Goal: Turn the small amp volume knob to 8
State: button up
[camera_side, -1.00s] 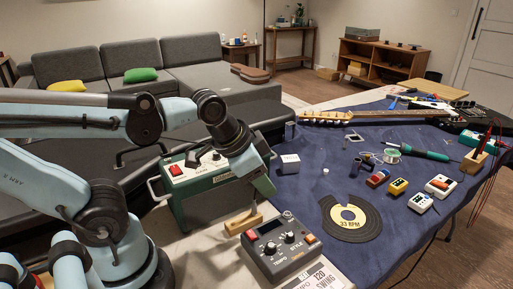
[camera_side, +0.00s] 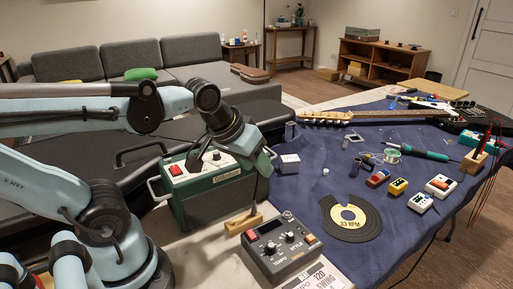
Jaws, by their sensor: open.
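The small amp (camera_side: 210,201) is a green box with a pale top panel, standing at the near left end of the table. A red switch (camera_side: 176,169) and a small dark knob (camera_side: 217,156) show on its top. I take the knob to be the volume knob; its markings are too small to read. My gripper (camera_side: 229,166) hangs tilted over the right part of the amp's top. Its jaws are open, with one finger left of the knob and one to the right. I cannot tell whether either touches it. The gripper hides part of the panel.
A grey tempo box (camera_side: 281,249) and a wooden block (camera_side: 243,221) stand close in front of the amp. A black record (camera_side: 351,218), pedals and a guitar neck (camera_side: 372,116) lie on the blue cloth.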

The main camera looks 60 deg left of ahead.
aim_at(216, 153)
jog(key=a+r+n+g, duration=0.1)
jog(key=a+r+n, duration=0.1)
jog(key=n, duration=0.1)
jog(key=a+r+n+g, duration=0.1)
jog(key=a+n, duration=0.1)
jog(key=n, duration=0.2)
jog(key=a+r+n+g, duration=0.1)
jog(key=r+n, duration=0.1)
jog(key=n, duration=0.2)
jog(key=shift+s+a+r, duration=0.3)
jog(key=shift+a+r, duration=0.05)
jog(key=shift+a, duration=0.05)
jog(key=s+a+r+n+g, duration=0.3)
jog(key=a+r+n, duration=0.25)
jog(key=n, duration=0.65)
jog(key=shift+d+f, duration=0.15)
jog(key=shift+f, duration=2.7)
jog(key=shift+d+f, duration=0.1)
jog(key=shift+f, duration=2.75)
grip_shut()
